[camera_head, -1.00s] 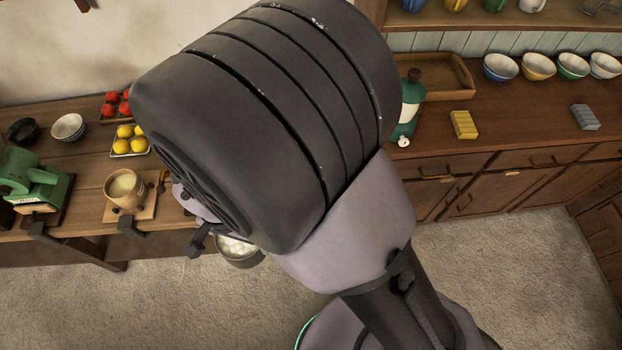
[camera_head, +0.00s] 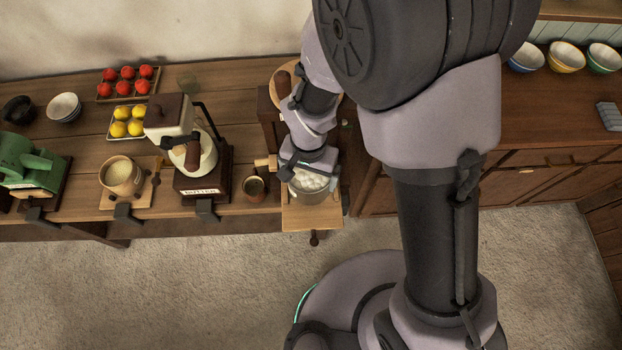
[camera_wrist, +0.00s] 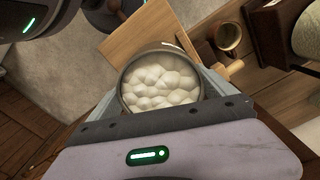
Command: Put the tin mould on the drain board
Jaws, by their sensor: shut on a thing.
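The tin mould (camera_head: 318,190) is a round grey metal pot filled with white lumps. In the wrist view it (camera_wrist: 160,80) sits between the two fingers of my gripper (camera_wrist: 163,90), which is shut on it. In the head view my gripper (camera_head: 312,170) reaches down onto it from behind, partly covering it. A pale wooden board (camera_head: 298,218), which looks like the drain board, shows below and in front of the mould at the table's front edge. It also shows beyond the mould in the wrist view (camera_wrist: 140,38). I cannot tell whether the mould touches it.
A small brown cup (camera_head: 255,188) stands just left of the mould. Left of it is a butter machine (camera_head: 188,165), then a wooden bowl (camera_head: 121,176) and a green machine (camera_head: 35,165). Trays of red (camera_head: 128,84) and yellow fruit (camera_head: 126,121) lie behind. A cabinet (camera_head: 540,120) stands right.

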